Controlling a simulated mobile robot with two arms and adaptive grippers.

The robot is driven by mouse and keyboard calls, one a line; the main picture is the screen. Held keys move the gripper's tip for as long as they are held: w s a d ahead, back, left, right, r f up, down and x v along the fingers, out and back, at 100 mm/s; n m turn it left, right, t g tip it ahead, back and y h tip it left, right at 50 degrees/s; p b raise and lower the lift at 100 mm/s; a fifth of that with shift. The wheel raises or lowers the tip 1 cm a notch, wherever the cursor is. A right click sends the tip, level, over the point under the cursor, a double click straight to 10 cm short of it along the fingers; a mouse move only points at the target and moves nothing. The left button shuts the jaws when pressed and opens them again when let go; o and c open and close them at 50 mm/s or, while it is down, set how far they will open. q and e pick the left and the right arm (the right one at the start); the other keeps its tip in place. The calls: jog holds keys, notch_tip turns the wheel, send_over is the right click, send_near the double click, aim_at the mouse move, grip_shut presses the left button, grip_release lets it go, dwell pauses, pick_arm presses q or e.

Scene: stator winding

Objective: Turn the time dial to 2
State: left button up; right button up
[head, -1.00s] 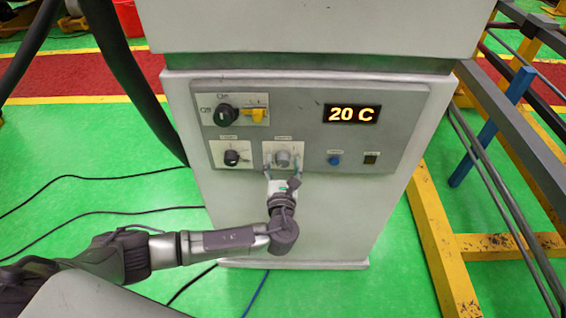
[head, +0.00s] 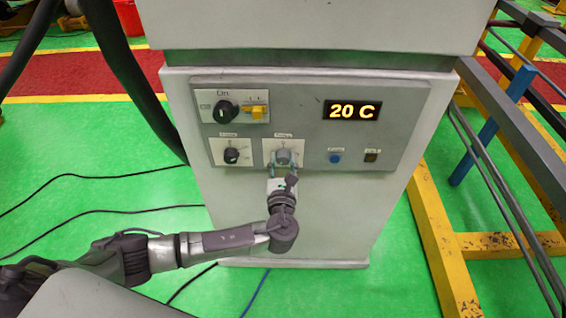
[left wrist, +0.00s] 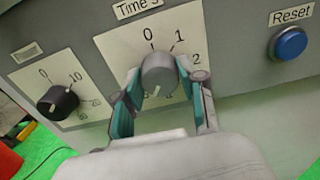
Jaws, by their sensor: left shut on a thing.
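The grey time dial (head: 283,157) is on a white plate on the cabinet's front panel. In the left wrist view the time dial (left wrist: 158,72) has 0, 1 and 2 printed around its top and right. A pale mark shows on its lower side; lower numbers are partly hidden by my fingers. My left gripper (head: 283,162) comes up from below, and it also shows in the left wrist view (left wrist: 158,82). Its two fingers are shut on the dial, one on each side. My right gripper is not in view.
A black dial (left wrist: 58,102) sits to the left and a blue Reset button (left wrist: 291,43) to the right. Above are a black switch (head: 225,111), a yellow switch (head: 257,112) and a display (head: 351,110) reading 20 C. A yellow frame (head: 441,240) stands right of the cabinet.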

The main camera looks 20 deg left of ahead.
pick_arm(q)
jog(key=n+b, duration=0.2)
jog(key=n, duration=0.2)
jog(key=shift+f+b, duration=0.2)
jog(key=shift+b, duration=0.15)
jog(key=n+b, duration=0.3)
jog(key=n, duration=0.2)
jog(key=n+b, duration=0.3)
jog(key=n, duration=0.1)
jog(key=shift+n+b, duration=0.3)
jog(key=n+b, duration=0.2)
jog(key=n, duration=0.1)
jog(key=shift+n, duration=0.3)
jog(key=n+b, duration=0.3)
jog(key=n, duration=0.1)
jog(key=shift+n+b, duration=1.15)
jog(key=shift+n, duration=1.05)
jog(key=shift+r, duration=0.1)
